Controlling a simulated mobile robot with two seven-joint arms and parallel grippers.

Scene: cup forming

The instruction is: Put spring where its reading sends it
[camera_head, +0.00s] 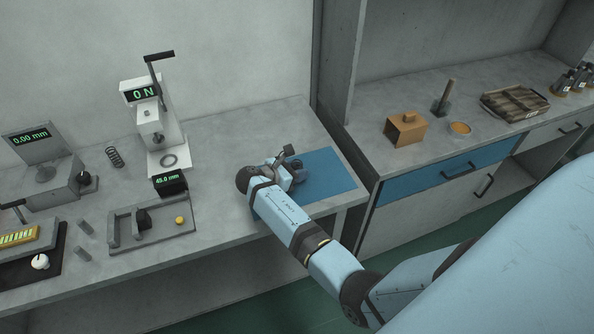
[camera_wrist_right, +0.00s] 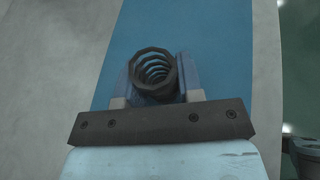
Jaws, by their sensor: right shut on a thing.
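My right gripper (camera_head: 292,168) is over the blue mat (camera_head: 328,172) at the right end of the bench. In the right wrist view the gripper (camera_wrist_right: 155,85) is shut on a dark coil spring (camera_wrist_right: 152,70), seen end-on with the blue mat behind it. In the head view the held spring is hard to make out. Another spring (camera_head: 114,156) stands upright on the bench. The lever press (camera_head: 150,115) reads 0 N, the dial gauge (camera_head: 45,165) reads 0.00 mm, and the length fixture (camera_head: 150,222) shows 45.0 mm. My left gripper is not in view.
On the right counter are an orange-brown box (camera_head: 405,128), a green block with a post (camera_head: 442,100), an orange dish (camera_head: 460,128) and a slatted wooden tray (camera_head: 514,103). Bare bench lies between press and mat.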

